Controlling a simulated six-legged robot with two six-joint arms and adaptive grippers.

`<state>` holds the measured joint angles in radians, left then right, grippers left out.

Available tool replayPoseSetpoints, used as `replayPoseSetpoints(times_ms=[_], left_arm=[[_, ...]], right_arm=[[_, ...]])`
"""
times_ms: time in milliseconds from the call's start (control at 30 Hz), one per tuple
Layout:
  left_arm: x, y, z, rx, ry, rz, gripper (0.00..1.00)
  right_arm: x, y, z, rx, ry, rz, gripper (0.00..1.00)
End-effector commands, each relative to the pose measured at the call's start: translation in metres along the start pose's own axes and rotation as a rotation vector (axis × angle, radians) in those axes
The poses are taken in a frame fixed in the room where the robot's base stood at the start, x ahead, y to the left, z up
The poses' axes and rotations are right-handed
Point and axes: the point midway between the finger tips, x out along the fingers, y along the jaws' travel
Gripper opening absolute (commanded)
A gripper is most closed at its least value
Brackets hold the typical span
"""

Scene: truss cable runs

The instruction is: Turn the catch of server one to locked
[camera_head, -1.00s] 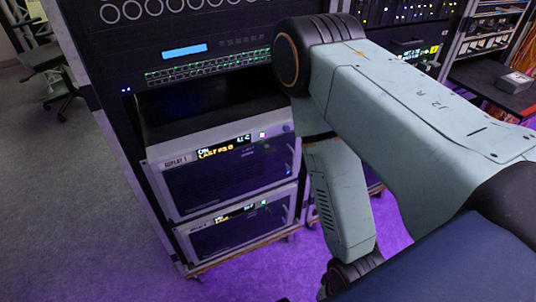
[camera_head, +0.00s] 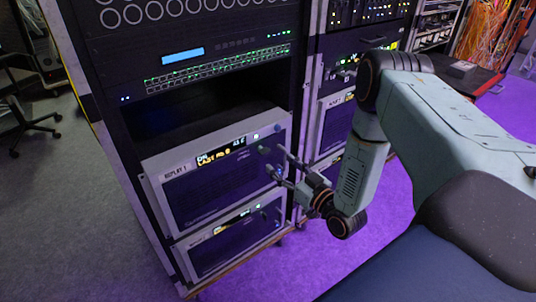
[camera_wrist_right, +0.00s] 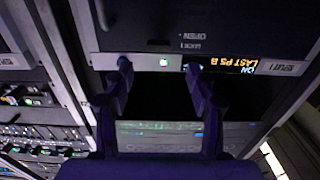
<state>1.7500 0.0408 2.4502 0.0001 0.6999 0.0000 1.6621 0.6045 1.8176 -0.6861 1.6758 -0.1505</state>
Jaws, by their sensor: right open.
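Server one (camera_head: 205,205), labelled REPLAY 1, is a grey-framed unit in the rack with a lit display (camera_head: 221,152). My right gripper (camera_head: 268,161) is open, its fingers pointing at the right end of that front panel. Lettering that seems to read LOCK and OPEN (camera_wrist_right: 200,42) shows beside the dark middle of the panel. The catch itself is too dark to make out, so its position cannot be told. My left gripper is out of view.
A second similar unit (camera_head: 232,243) sits right below. An empty dark bay (camera_head: 200,118) and a switch with green lights (camera_head: 215,70) are above. Another rack (camera_head: 335,110) stands close on the right, near my arm. Open floor (camera_head: 60,210) lies to the left.

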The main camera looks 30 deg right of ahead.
Motion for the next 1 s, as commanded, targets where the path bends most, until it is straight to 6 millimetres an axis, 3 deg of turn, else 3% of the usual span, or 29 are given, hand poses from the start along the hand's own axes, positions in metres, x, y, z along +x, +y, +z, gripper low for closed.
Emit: replayPoseSetpoints(times_ms=[300, 500, 867, 1000], left_arm=[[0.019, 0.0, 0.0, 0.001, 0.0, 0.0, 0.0], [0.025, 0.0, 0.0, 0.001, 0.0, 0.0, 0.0], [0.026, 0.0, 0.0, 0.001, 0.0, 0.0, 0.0], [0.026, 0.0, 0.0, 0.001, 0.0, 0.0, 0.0]], right_arm=[[0.048, 0.003, 0.002, -0.001, 0.0, -0.004, 0.57], [0.068, 0.005, 0.002, 0.0, -0.002, -0.002, 0.57], [0.073, 0.004, 0.001, 0.002, -0.005, 0.001, 0.56], [0.073, 0.004, 0.001, 0.002, -0.005, 0.002, 0.44]])
